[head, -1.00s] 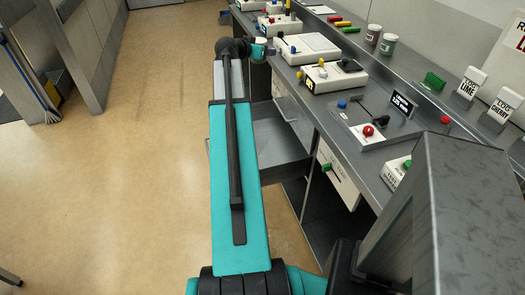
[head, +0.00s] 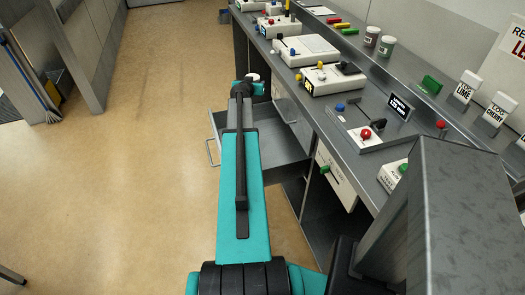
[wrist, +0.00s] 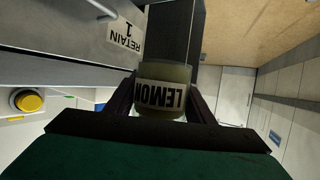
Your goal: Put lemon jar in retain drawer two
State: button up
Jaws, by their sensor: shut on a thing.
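The lemon jar (wrist: 161,92), with a pale label reading LEMON, sits between the two dark fingers of my gripper (wrist: 162,100) in the wrist view. My gripper is shut on it. In the head view my gripper (head: 250,86) is beside the counter front, at the far end of an open grey drawer (head: 282,147), and a white round top, probably the jar's lid, shows there. The open drawer's label does not show, so I cannot tell its number. A drawer front labelled RETAIN 1 (wrist: 122,36) is at the upper left of the wrist view.
The counter (head: 366,95) carries several white devices with coloured knobs. A drawer front with a green knob (head: 325,169) is nearer.

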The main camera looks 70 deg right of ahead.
jog(key=w+a+f+n+t+p, duration=0.1)
jog(key=f, duration=0.8)
jog(key=w+a+f+n+t+y+p, duration=0.1)
jog(key=a+f+n+t, duration=0.1)
jog(key=f, duration=0.8)
jog(key=shift+w+a+f+t+p, duration=0.25)
jog(key=shift+w+t+p, duration=0.05)
jog(key=shift+p, duration=0.05)
jog(key=shift+f+b, duration=2.6)
jog(key=shift+f, duration=0.5)
jog(key=shift+f+b, duration=1.2)
jog(key=shift+f, duration=0.7)
jog(key=shift+f, duration=0.15)
jog(key=o, duration=1.2)
